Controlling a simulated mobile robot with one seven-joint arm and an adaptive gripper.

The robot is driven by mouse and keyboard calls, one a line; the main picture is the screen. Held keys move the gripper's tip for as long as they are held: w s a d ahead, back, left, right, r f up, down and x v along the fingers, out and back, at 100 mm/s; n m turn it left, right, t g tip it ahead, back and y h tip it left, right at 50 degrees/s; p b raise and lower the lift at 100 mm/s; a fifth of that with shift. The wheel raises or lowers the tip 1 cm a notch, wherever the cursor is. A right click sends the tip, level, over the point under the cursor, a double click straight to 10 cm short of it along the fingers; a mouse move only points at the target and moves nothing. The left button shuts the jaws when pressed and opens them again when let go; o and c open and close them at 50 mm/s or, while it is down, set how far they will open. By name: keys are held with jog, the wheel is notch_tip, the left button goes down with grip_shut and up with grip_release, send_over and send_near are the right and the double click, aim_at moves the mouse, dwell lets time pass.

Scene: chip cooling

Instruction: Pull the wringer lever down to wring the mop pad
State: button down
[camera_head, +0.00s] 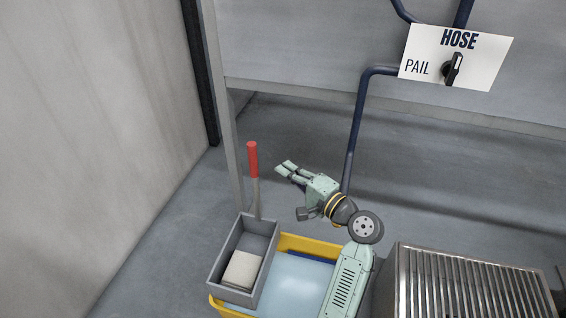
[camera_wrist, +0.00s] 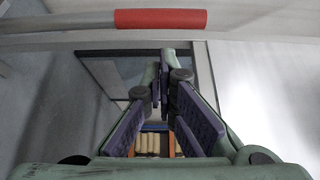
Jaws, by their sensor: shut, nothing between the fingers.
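The wringer lever (camera_head: 252,165) stands upright with a red grip at its top, at the back of the grey wringer box (camera_head: 228,283). A pale beige mop pad (camera_head: 243,269) lies inside the box. My gripper (camera_head: 282,170) is shut and empty, to the right of the lever near grip height and apart from it in the picture. In the wrist view, the lever's red grip (camera_wrist: 160,19) lies crosswise along the top, beyond my shut fingertips (camera_wrist: 163,58). The gap in depth between fingertips and lever is hard to judge.
The wringer sits over the left side of a yellow pail (camera_head: 312,243) holding pale blue water. A metal grate (camera_head: 470,285) is at lower right. A dark blue pipe (camera_head: 355,125) runs behind my gripper, below a HOSE/PAIL sign (camera_head: 485,60). A wall stands at left.

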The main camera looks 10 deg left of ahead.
jog(key=p+x, duration=0.1)
jog(key=x, duration=0.7)
jog(key=shift+s, duration=0.1)
